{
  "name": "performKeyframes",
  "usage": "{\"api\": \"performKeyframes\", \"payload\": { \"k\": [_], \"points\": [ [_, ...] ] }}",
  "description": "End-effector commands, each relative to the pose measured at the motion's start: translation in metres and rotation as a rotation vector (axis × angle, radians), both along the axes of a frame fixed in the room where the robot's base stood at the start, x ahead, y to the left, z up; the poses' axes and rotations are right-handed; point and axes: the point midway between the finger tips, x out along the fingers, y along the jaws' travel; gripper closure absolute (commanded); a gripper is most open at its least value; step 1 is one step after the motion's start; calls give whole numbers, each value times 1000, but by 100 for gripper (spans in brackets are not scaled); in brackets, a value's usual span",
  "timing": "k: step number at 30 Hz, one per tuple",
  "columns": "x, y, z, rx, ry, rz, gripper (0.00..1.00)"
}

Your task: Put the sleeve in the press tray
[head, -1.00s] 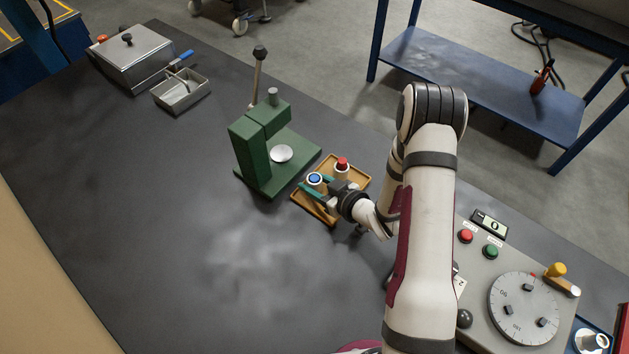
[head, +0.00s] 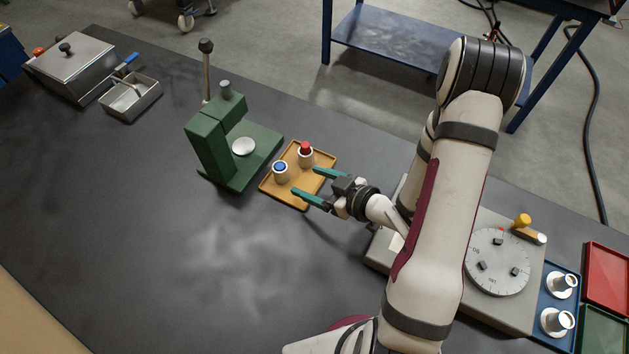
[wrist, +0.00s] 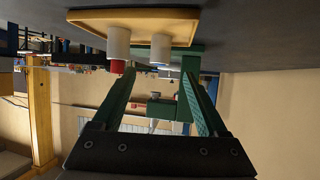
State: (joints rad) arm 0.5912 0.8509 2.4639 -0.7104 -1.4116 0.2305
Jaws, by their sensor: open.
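The tan tray (head: 289,200) lies beside the green press and holds two short white cylindrical sleeves. One sleeve (head: 280,174) has a blue top and stands upright near the left edge; the other (head: 305,156) has a red top and stands upright farther back. My gripper (head: 304,181) is open and empty, its green fingers pointing at the blue-topped sleeve from the right, apart from it. The wrist view is upside down: the tray (wrist: 90,18), the red-topped sleeve (wrist: 117,42) and the blue-topped sleeve (wrist: 160,48) show beyond the open fingers.
The green press (head: 208,145) stands just left of the tray. A control box with a dial (head: 497,262) is at right, beside a blue tray (head: 568,341) with two white cylindrical parts, and red and green trays. A metal box (head: 70,70) is far left. The front-left bench is clear.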

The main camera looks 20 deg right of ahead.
Motion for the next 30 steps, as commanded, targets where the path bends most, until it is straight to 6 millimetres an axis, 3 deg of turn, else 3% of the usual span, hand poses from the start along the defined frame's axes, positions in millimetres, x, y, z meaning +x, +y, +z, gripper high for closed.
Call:
{"api": "performKeyframes", "payload": {
  "k": [5,8,11,14,16,18,22,25,30],
  "points": [
    [-3,-11,4,-40,32,-21,24],
    [7,-40,8,-189,166,-139,24],
    [0,-77,36,-338,372,-379,24],
    [-41,-86,76,-354,583,-628,24],
    [-83,-69,102,-289,738,-762,24],
    [-127,-39,122,-191,893,-843,24],
    [-193,18,148,-28,1128,-873,24],
    [-220,42,159,36,1229,-860,24],
    [-229,49,162,56,1265,-858,24]
  ]
}}
